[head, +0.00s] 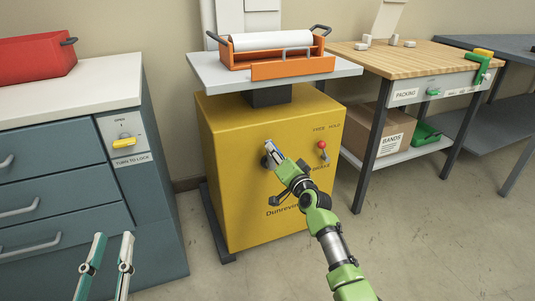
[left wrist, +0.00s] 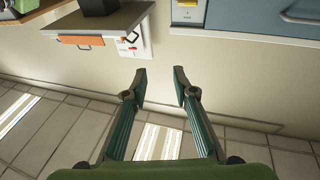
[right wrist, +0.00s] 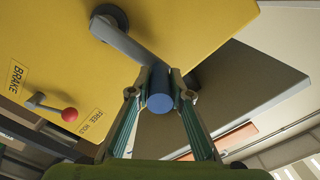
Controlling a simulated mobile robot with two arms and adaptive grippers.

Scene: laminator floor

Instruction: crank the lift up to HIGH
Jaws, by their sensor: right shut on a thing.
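The yellow lift cabinet (head: 225,150) stands in the middle of the head view, its grey platform (head: 205,72) on a short dark column. My right gripper (head: 272,155) is at the cabinet front. In the right wrist view it is shut on the blue crank handle (right wrist: 160,103). The grey crank arm (right wrist: 130,45) runs from the handle to a hub on the yellow face. The brake lever's red knob (head: 321,145) is beside the FREE and HOLD labels; I cannot tell its setting. My left gripper (head: 113,236) is open and empty, low at the left, away from the lift.
An orange cradle (head: 290,70) with a white roll (head: 270,40) rests on the platform. A blue-grey drawer cabinet (head: 50,155) stands left, with a red box (head: 35,60) on top. A wooden-topped packing bench (head: 430,60) stands right. Floor in front is clear.

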